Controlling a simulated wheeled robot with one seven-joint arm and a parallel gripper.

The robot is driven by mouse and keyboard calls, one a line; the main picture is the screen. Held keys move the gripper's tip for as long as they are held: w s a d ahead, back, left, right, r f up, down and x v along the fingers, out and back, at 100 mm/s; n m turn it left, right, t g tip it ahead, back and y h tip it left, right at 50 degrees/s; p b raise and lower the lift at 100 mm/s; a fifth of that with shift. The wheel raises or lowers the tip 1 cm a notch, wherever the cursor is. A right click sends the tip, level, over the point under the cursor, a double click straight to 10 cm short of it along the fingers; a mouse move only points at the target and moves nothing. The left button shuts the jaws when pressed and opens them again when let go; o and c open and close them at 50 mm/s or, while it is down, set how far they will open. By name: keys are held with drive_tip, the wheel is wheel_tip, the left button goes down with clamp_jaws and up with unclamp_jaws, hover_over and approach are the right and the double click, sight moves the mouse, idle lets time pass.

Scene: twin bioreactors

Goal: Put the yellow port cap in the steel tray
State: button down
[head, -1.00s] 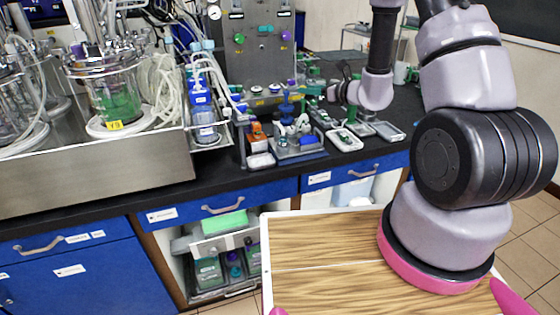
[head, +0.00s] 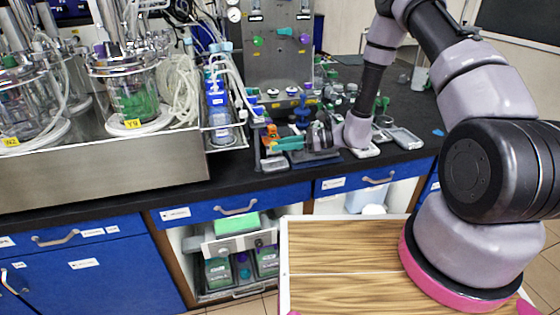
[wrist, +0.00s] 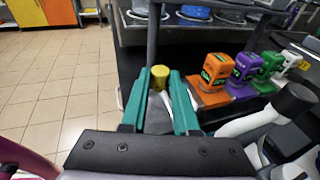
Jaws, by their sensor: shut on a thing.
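In the wrist view the yellow port cap (wrist: 160,72) sits between the tips of the teal fingers of my gripper (wrist: 161,82). The gripper is shut on it. In the head view my gripper (head: 285,143) points left at the front of the dark bench; the cap is too small to make out there. Smaller shallow trays, including a grey one (head: 405,138), lie to the right; I cannot tell whether any is steel.
Orange (wrist: 217,68), purple, green and white labelled blocks stand to the right of my gripper in the wrist view. A blue bottle (head: 219,110) and tubing stand between the steel tray and my gripper. A wooden-topped surface (head: 345,260) is nearest me. Tiled floor lies below the bench.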

sight(282, 166)
drive_tip(key=shift+f, duration=2.7)
drive_tip(key=shift+f, duration=0.15)
drive_tip(key=c, duration=0.9)
unclamp_jaws()
drive_tip(key=shift+c, duration=0.2)
